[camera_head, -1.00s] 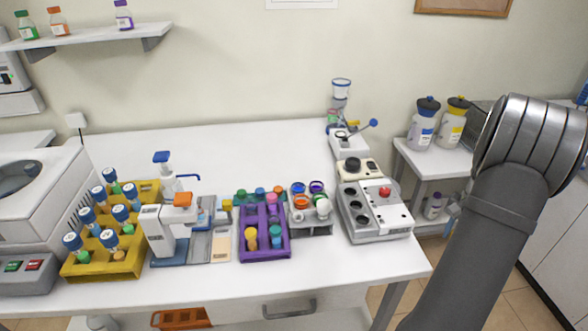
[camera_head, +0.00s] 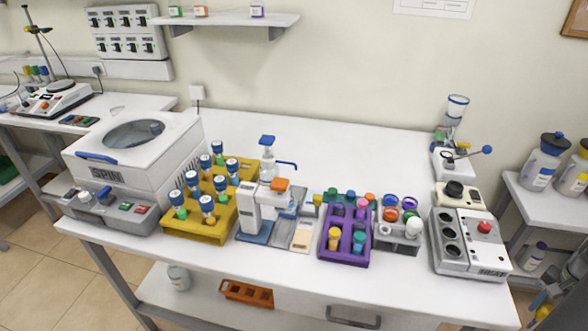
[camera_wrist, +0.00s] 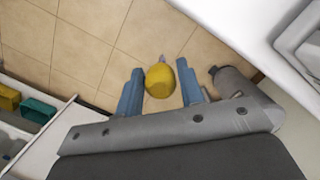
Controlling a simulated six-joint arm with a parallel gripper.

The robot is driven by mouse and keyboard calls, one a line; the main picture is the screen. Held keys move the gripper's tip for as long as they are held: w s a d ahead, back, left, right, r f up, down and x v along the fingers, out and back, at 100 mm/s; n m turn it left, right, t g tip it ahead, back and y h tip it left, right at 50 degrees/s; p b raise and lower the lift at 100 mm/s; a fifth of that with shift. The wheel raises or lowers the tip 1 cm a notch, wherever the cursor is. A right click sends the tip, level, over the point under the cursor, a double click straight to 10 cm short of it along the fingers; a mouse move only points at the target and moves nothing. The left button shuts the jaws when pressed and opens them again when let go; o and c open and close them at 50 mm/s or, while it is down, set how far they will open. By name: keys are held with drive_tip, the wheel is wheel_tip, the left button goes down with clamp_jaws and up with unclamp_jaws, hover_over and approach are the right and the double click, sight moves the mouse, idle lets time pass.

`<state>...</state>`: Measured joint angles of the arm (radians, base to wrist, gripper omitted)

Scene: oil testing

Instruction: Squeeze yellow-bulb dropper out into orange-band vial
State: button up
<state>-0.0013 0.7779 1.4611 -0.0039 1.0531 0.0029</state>
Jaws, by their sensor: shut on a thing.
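In the wrist view, my gripper (camera_wrist: 159,92) is shut, with the yellow bulb (camera_wrist: 159,80) of the dropper between its two blue fingers. A small greyish tip shows beyond the bulb; the rest of the dropper is hidden. Below it in that view is tiled floor, with no vial. In the head view, an open round vial with an orange rim (camera_head: 391,214), apparently the orange-band vial, stands in a small grey rack (camera_head: 398,246) right of the purple rack. Blue and purple rims stand beside it. My gripper cannot be made out in the head view.
The purple rack (camera_head: 343,262) holds several capped tubes. The yellow rack (camera_head: 194,236) holds several blue-topped droppers or tubes. A grey heater (camera_head: 475,250) stands right of the vials, and a centrifuge (camera_head: 130,150) at left. The table's back middle is clear.

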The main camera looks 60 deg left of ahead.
drive_tip(key=shift+r, duration=1.3)
